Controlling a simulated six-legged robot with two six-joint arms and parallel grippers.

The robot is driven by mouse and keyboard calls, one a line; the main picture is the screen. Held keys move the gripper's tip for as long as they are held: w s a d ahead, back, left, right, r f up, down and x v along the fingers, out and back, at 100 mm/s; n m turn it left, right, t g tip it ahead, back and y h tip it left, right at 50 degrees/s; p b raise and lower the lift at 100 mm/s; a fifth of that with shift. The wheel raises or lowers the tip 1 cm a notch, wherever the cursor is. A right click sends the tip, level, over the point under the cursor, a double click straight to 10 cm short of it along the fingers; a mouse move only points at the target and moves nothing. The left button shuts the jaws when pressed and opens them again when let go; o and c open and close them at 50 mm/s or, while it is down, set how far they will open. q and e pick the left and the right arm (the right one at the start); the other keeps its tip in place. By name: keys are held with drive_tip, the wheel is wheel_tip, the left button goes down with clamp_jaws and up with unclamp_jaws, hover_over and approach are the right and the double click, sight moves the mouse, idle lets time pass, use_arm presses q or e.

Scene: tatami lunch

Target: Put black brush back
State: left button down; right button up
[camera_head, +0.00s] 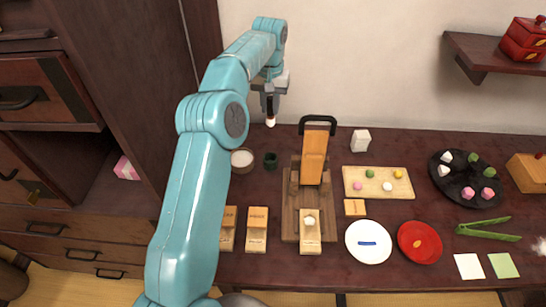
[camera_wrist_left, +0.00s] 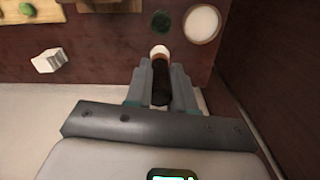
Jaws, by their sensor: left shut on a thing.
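My left gripper (camera_head: 269,88) is shut on the black brush (camera_head: 269,105), high near the back wall at the table's back left. The brush points down, its pale tip (camera_head: 270,122) lowest. In the left wrist view, the gripper (camera_wrist_left: 161,90) has the dark brush handle (camera_wrist_left: 160,80) between its fingers. A small dark green cup (camera_head: 270,160) stands on the table in front of and below the brush, apart from it. The cup also shows beyond the brush tip in the wrist view (camera_wrist_left: 160,20). My right gripper is in neither view.
A bowl of white stuff (camera_head: 242,155) stands left of the cup. A wooden press with a black handle (camera_head: 317,121) stands to the right, with a white block (camera_head: 360,140) behind. A tall dark cabinet (camera_head: 120,70) rises at left. A board with sweets (camera_head: 378,182) lies farther right.

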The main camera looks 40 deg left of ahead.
use_arm(q)
drive_tip(key=f, duration=1.8)
drive_tip(key=shift+s+d+b, duration=0.15)
drive_tip(key=shift+s+b, duration=0.15)
drive_tip(key=shift+f, duration=0.15)
drive_tip(key=shift+s, duration=0.1)
drive_tip(key=c, duration=1)
unclamp_jaws()
drive_tip(key=shift+f, duration=0.1)
drive_tip(key=shift+o, duration=0.2)
